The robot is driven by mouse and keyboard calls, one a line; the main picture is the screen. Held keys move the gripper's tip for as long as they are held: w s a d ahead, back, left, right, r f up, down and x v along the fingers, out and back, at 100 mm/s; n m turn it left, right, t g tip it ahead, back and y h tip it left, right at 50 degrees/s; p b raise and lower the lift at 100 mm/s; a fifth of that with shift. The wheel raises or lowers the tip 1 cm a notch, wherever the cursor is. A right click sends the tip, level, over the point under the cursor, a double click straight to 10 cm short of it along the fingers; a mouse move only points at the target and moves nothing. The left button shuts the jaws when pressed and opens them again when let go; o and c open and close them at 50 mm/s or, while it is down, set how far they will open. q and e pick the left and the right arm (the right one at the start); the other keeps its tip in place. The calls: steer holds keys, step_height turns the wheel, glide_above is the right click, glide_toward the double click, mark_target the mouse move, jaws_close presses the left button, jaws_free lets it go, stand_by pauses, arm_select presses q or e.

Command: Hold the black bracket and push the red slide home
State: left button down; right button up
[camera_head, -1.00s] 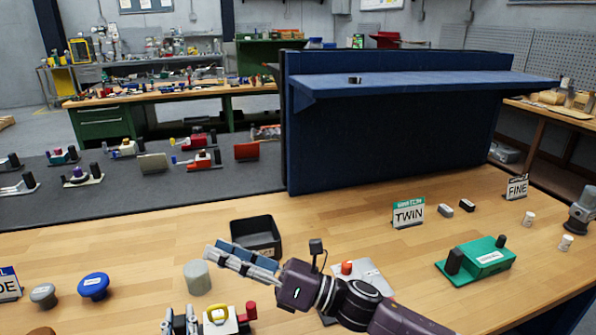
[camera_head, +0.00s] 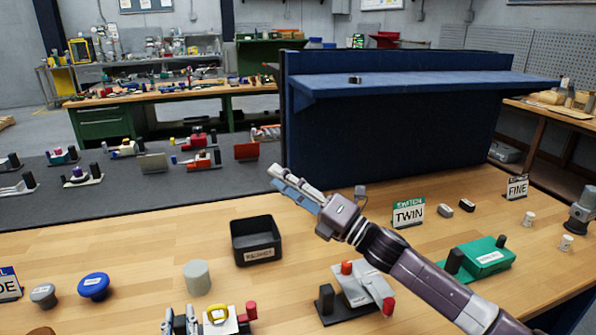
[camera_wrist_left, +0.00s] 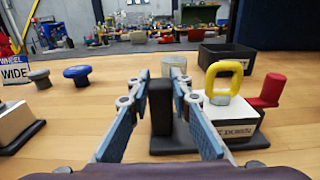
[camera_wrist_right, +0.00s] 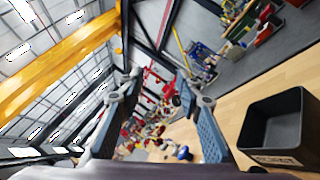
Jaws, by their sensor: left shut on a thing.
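My left gripper (camera_wrist_left: 160,80) is shut around the upright post of the black bracket (camera_wrist_left: 161,112), whose flat base lies on the table. It shows at the bottom of the head view (camera_head: 180,322). Beside the post stands a white block with a yellow loop handle (camera_wrist_left: 224,78) on top. A red piece (camera_wrist_left: 267,90), apparently the red slide, stands at the block's right side; it also shows in the head view (camera_head: 251,310). My right gripper (camera_wrist_right: 160,78) is open and empty, raised high over the table in the head view (camera_head: 279,178), away from the block.
A black bin (camera_head: 256,258) and a grey cylinder (camera_head: 198,277) stand behind the block. A white fixture with red knobs (camera_head: 360,287) is to the right, with a green fixture (camera_head: 482,262) beyond it. Blue (camera_head: 93,286) and grey knobs (camera_head: 43,295) are at left.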

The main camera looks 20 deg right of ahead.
arm_select(q)
steer(key=shift+f, duration=0.15)
arm_select(e)
steer(key=shift+w+d+r+m+t+h, duration=0.1)
steer(key=shift+w+d+m+t+h, duration=0.15)
steer(key=shift+w+d+m, duration=0.35)
steer(key=shift+w+d+r+m+t+h, duration=0.2)
steer(key=shift+d+m+h, duration=0.15)
steer(key=shift+d, duration=0.45)
steer(key=shift+w+d+r+m+t+h, duration=0.1)
steer(key=shift+w+d+m+t+h, duration=0.25)
steer(key=shift+d+m, duration=0.3)
arm_select(q)
steer(key=c, duration=1.7)
jaws_free()
arm_select(e)
steer(key=shift+w, duration=0.1)
arm_select(q)
steer(key=shift+s, duration=0.1)
